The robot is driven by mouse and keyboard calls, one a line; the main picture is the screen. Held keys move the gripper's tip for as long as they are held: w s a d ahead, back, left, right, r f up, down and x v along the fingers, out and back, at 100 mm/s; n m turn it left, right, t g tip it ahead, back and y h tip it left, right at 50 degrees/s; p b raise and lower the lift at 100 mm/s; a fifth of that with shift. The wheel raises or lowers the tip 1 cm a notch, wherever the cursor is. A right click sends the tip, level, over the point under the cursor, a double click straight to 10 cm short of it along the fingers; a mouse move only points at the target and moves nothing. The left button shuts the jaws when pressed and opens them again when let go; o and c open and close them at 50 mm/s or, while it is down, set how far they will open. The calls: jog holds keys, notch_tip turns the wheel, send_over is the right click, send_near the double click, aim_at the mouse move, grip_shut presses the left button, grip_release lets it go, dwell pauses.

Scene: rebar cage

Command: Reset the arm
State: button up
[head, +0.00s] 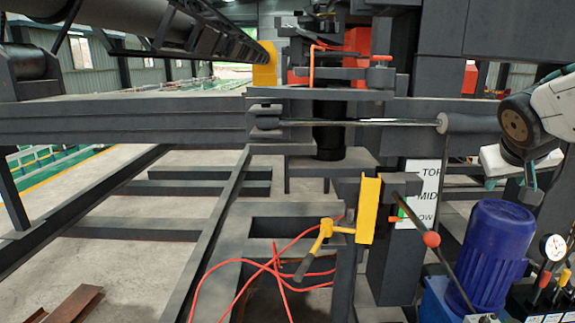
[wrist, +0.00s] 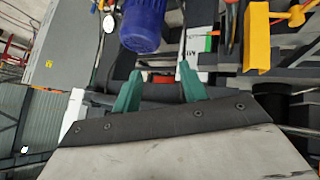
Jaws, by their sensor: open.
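My gripper (wrist: 160,77) shows in the wrist view as two teal fingers set apart, with nothing held between them. In the head view my gripper is at the right edge, above the blue motor, partly hidden by my wrist. A white sign (head: 421,192) reading TOP, MID and LOW stands left of my gripper. A lever with a red ball knob (head: 431,240) stands in front of the sign.
The blue motor (head: 497,255) and a dial gauge (head: 553,248) sit below my arm. Dark steel beams (head: 130,122) cross the left side.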

jog(key=s+a+f+n+g+y, duration=0.1)
jog(key=s+a+f+g+y, duration=0.1)
jog(key=s+a+f, duration=0.3)
jog(key=s+a+f+n+g+y, duration=0.1)
jog(key=s+a+f+g+y, duration=0.2)
jog(key=s+a, duration=0.8)
jog(key=shift+s+a+f+g, duration=0.35)
jog(key=shift+s+f, duration=0.6)
jog(key=shift+s, duration=3.05)
jog(key=shift+d, duration=0.15)
